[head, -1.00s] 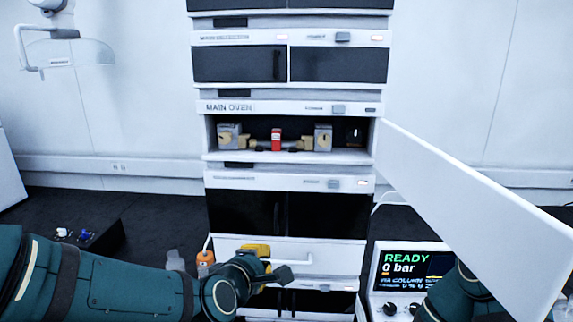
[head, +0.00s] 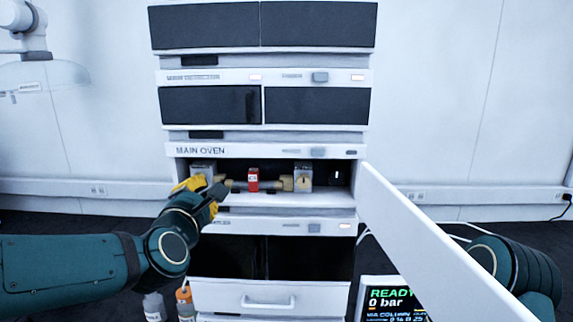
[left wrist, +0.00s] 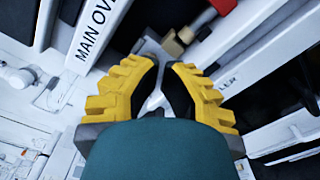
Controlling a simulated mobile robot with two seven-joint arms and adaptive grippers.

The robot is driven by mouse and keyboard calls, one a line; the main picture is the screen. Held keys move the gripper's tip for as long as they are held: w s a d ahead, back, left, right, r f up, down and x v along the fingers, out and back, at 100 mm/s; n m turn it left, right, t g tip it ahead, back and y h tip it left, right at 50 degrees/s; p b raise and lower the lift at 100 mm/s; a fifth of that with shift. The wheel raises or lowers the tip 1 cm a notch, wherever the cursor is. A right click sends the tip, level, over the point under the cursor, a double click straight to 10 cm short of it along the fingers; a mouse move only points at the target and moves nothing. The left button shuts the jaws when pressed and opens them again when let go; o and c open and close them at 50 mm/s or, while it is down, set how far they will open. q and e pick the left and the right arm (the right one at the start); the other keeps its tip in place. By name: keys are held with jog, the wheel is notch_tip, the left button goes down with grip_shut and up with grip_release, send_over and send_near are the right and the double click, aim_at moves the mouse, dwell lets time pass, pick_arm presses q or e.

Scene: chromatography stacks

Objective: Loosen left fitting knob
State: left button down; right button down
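My left gripper (head: 204,192) is at the left of the main oven opening, in front of the left grey block (head: 203,168). It partly hides the tan left fitting knob (head: 227,184) beside that block. In the left wrist view the yellow fingers of my left gripper (left wrist: 162,65) stand apart with a gap between the dark pads. I see nothing held there. A tan fitting (left wrist: 187,35) shows just beyond the fingertips; whether they touch it I cannot tell. A column with a red tag (head: 253,179) lies between the two fittings. My right gripper is out of sight behind the oven door.
The white oven door (head: 430,240) is swung open to the right. My right arm is behind it. A right grey block (head: 303,178) sits inside the oven. A screen (head: 391,300) at lower right reads READY, 0 bar. Bottles (head: 154,306) stand at lower left.

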aim_at(212, 174)
pick_arm(q)
jog(key=w+b, duration=0.1)
jog(key=w, duration=0.3)
jog(key=shift+w+d+f, duration=0.1)
jog(key=shift+w+f, duration=0.05)
jog(key=shift+w, duration=0.2)
jog(key=shift+r, duration=0.2)
jog(key=shift+w, duration=0.15)
jog(key=shift+f, duration=0.1)
dwell(0.3)
jog(key=shift+b, duration=0.45)
jog(key=shift+a, duration=0.2)
jog(key=shift+r+b, duration=0.25)
jog(key=shift+b, duration=0.1)
